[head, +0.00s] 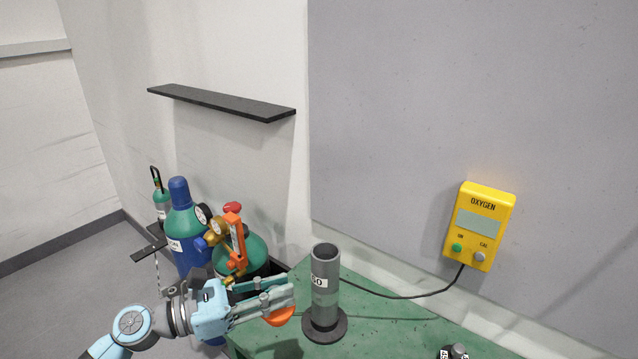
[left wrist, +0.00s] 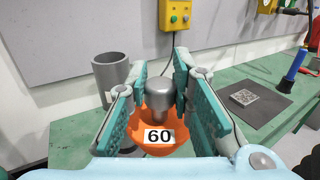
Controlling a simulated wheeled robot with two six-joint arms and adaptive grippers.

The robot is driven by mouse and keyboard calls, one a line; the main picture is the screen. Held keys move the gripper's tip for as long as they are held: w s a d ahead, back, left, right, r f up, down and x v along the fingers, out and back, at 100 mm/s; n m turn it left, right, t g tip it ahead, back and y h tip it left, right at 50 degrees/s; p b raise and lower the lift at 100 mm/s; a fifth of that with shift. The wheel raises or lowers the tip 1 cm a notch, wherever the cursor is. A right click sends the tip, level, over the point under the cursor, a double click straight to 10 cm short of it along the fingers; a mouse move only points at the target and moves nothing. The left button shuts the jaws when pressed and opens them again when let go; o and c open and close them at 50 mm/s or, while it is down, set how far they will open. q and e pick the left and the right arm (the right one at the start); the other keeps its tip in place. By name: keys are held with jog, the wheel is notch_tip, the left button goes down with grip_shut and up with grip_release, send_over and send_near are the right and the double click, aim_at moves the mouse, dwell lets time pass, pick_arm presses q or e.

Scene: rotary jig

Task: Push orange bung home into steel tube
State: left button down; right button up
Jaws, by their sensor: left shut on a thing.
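The orange bung (head: 281,316) is in my left gripper (head: 282,292), just left of the steel tube and apart from it. In the left wrist view, the bung (left wrist: 152,132) has a label reading 60 and a grey rounded metal part on it. It sits between the teal pads of my left gripper (left wrist: 158,88), which is shut on it. The steel tube (head: 325,272) stands upright on a round dark base on the green bench, its open top clear and its label partly hidden. The tube (left wrist: 110,78) also shows behind the left finger. My right gripper is not in view.
Gas cylinders (head: 188,230) with an orange-and-brass regulator stand left of the green bench (head: 380,320). A yellow oxygen meter (head: 480,225) hangs on the wall, its cable running behind the tube. A black shelf (head: 220,102) is above. A dark mat (left wrist: 255,104) lies on the right.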

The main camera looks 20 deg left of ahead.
pick_arm(q)
jog(key=w+d+r+p, duration=0.2)
jog(key=w+d+r, duration=0.1)
jog(key=w+r, duration=0.4)
jog(key=w+d+r+p, duration=0.1)
jog(key=w+d+r, duration=0.1)
jog(key=w+r, duration=0.5)
notch_tip(320, 180, down, 8)
jog(key=w+b, duration=0.1)
jog(key=b, duration=0.1)
jog(key=shift+b, duration=0.4)
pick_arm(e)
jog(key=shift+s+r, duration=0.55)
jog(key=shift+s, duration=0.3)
pick_arm(q)
jog(key=shift+w+r, duration=0.1)
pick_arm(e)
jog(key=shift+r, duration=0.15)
